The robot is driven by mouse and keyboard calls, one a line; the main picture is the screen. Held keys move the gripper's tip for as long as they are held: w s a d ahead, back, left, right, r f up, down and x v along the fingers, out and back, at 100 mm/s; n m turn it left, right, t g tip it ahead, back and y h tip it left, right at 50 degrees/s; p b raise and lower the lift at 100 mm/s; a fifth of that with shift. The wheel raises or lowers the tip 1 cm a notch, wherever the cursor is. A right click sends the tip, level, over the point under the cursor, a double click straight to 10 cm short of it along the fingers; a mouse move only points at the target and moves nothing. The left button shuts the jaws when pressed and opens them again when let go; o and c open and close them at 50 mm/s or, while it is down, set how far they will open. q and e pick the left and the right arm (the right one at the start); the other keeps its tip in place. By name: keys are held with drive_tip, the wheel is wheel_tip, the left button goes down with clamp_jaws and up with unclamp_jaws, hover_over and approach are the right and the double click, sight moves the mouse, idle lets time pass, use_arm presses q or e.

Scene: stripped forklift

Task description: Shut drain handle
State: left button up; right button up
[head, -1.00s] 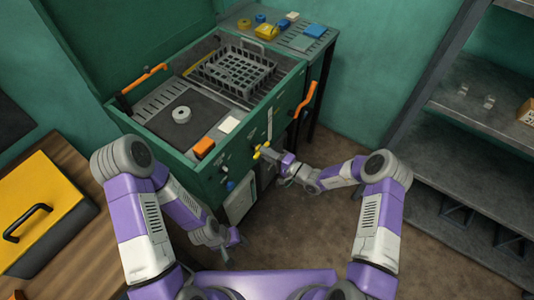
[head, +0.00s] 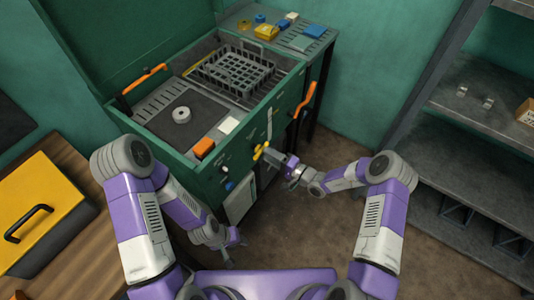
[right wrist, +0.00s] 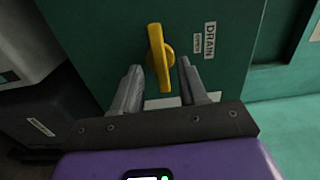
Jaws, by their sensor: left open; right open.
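The yellow drain handle (head: 260,151) is on the green front panel of the machine. In the right wrist view the handle (right wrist: 158,57) stands nearly upright, tilted slightly, beside a "DRAIN" label (right wrist: 210,40). My right gripper (head: 270,155) is open in front of it. In the right wrist view its two fingers (right wrist: 160,68) stand to either side of the handle's lower part, with visible gaps; I cannot tell how deep the handle sits between them. My left gripper (head: 234,244) is open and empty, low in front of the machine.
An orange lever (head: 306,99) is on the panel right of the drain handle. A blue knob (head: 230,186) sits lower left. The washer tub holds a grey basket (head: 238,70). A wooden bench with a yellow box is left; shelves (head: 480,110) stand right.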

drive_tip(key=v, duration=0.5)
drive_tip(key=shift+s+d+p, duration=0.25)
drive_tip(key=shift+d+p, duration=0.05)
drive_tip(key=shift+p, duration=0.1)
drive_tip(key=s+a+f+n+g+h, duration=0.1)
drive_tip(key=s+a+f+g, duration=0.2)
drive_tip(key=s+g, duration=0.3)
drive_tip(key=s+a+f+n+g+h, duration=0.1)
drive_tip(key=s+a+f+g, duration=0.2)
drive_tip(key=s, duration=0.6)
drive_tip(key=s+d+f+n+g+h, duration=0.1)
drive_tip(key=s+d+f+n+h, duration=0.1)
drive_tip(key=s+d+h, duration=0.6)
drive_tip(key=shift+s+d+f, duration=0.2)
drive_tip(key=shift+s+f, duration=0.4)
drive_tip(key=shift+s, duration=0.6)
